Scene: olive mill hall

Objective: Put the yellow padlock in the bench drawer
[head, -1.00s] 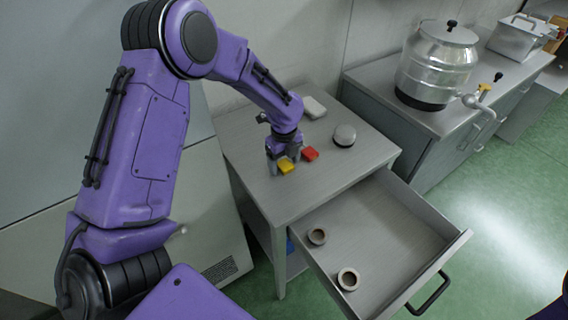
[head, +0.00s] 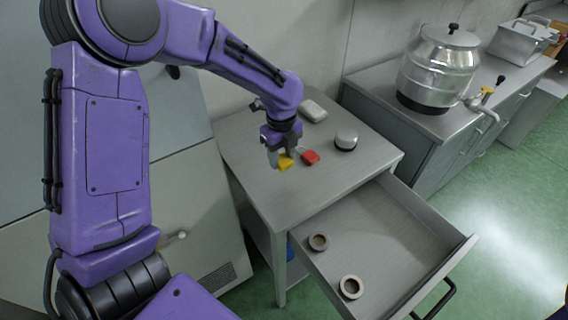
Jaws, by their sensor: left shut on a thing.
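The yellow padlock (head: 286,163) is between the fingers of my left gripper (head: 279,158), which is shut on it. The gripper points down over the grey bench top, and the padlock appears to be a little above the surface. Part of the padlock is hidden by the fingers. The bench drawer (head: 418,222) is pulled out at the front right of the bench (head: 262,186). Two small round brown rings or cups lie in it, one (head: 318,242) near the bench and one (head: 351,287) near the front. My right gripper is not in view.
A red padlock (head: 310,157) lies on the bench just right of the gripper. A round silver-topped object (head: 346,139) and a whitish block (head: 313,110) are farther back. A metal tank with a tap (head: 437,67) stands on the counter at right. The drawer's middle and right are clear.

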